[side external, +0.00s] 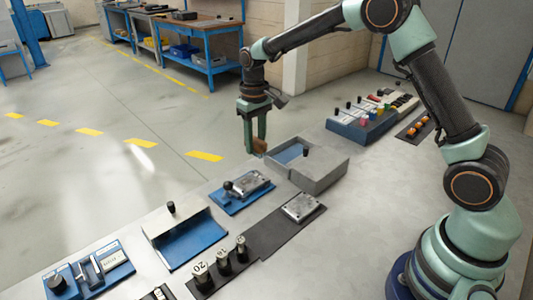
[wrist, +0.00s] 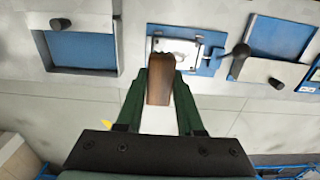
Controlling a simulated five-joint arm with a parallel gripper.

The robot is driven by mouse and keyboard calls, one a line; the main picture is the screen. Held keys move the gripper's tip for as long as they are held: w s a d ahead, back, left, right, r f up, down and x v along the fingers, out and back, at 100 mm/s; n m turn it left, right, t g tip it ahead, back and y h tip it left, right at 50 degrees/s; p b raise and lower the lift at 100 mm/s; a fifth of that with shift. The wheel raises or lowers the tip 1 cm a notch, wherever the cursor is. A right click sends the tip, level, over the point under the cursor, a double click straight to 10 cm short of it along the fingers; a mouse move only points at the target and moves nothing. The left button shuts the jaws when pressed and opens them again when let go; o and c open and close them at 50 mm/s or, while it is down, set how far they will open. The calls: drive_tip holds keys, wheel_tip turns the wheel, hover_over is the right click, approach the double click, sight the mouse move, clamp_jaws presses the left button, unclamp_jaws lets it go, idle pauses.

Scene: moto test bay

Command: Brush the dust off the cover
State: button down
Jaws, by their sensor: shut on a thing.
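My gripper (side external: 255,148) hangs pointing down above the work surface, shut on a brown wooden brush (side external: 260,145). In the wrist view the brush (wrist: 160,80) sits between my green fingers; its bristles cannot be made out. A grey metal plate (side external: 248,184) on a blue base with a black-knobbed lever lies below and to the left of my gripper in the side view. This plate (wrist: 188,47) is partly hidden by the brush in the wrist view. It looks like the cover, and I cannot clearly make out dust. The brush appears apart from it.
A grey box with a blue interior (side external: 322,166) stands right of the plate. Another metal plate (side external: 301,208) lies on a dark mat. An open blue-floored box (side external: 185,238) and black numbered weights (side external: 202,277) are at the front. A blue button panel (side external: 362,122) stands behind.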

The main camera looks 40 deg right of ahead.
drive_tip(key=shift+w+f, duration=0.15)
drive_tip(key=shift+f, duration=0.15)
hover_over(256, 177)
drive_tip(key=shift+f, duration=3.2)
drive_tip(key=shift+w+a+f, duration=0.1)
drive_tip(key=shift+a+f, duration=0.35)
drive_tip(key=shift+f, duration=0.2)
drive_tip(key=shift+a, duration=3.35)
drive_tip(key=shift+d, duration=3.95)
drive_tip(key=shift+a, duration=3.9)
drive_tip(key=shift+d, duration=3.8)
drive_tip(key=shift+r, duration=4.1)
